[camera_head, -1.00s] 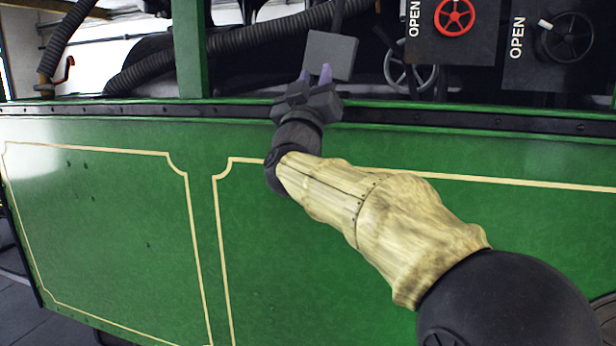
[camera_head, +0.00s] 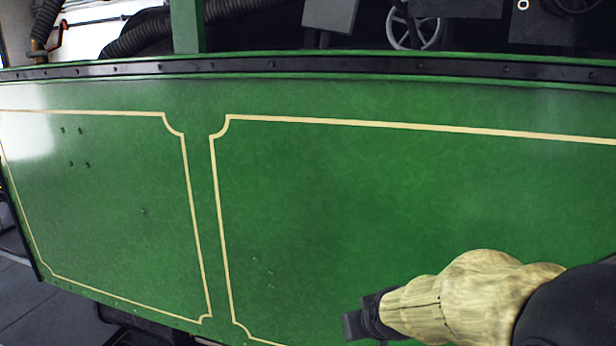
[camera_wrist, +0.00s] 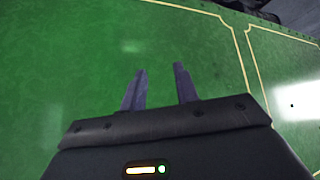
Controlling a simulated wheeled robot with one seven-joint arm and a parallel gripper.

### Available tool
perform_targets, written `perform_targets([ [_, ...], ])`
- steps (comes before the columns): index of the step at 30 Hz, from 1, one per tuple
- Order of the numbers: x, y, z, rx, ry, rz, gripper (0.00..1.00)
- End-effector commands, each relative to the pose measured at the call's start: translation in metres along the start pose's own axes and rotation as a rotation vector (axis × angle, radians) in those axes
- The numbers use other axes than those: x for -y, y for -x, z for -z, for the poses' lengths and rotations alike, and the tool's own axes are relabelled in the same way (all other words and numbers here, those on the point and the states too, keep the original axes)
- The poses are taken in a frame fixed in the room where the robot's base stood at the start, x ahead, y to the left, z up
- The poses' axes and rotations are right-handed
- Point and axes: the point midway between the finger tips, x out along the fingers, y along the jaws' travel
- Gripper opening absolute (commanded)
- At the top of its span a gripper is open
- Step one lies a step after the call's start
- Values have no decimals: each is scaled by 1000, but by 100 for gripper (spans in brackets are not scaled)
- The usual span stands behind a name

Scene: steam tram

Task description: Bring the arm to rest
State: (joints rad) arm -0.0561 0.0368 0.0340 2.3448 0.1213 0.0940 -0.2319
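My arm reaches in from the lower right of the head view, in front of the tram's green side panel (camera_head: 400,190). My gripper (camera_wrist: 160,72) shows in the wrist view with its two purple-grey fingers apart and nothing between them. I cannot tell the exact distance from the gripper to the panel.
A dark riveted rail (camera_head: 400,66) runs along the panel's top edge. Above it are a grey box (camera_head: 330,14), a spoked handwheel (camera_head: 412,26) and a ribbed hose (camera_head: 138,36). Dark floor (camera_head: 50,318) shows at the lower left. The space before the panel's left half is clear.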

Motion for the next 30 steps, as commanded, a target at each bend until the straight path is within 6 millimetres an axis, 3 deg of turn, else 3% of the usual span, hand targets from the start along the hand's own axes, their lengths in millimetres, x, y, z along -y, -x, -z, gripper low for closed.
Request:
perform_targets([
  [1,-3,-4,-33,78,-33,-1,31],
  [3,-6,-4,-76,189,-81,-4,31],
  [6,-9,1,-126,324,-141,-14,31],
  [9,-10,7,-157,410,-181,-24,31],
  [13,-10,10,-168,443,-196,-29,31],
  [30,-10,10,-166,438,-193,-28,31],
])
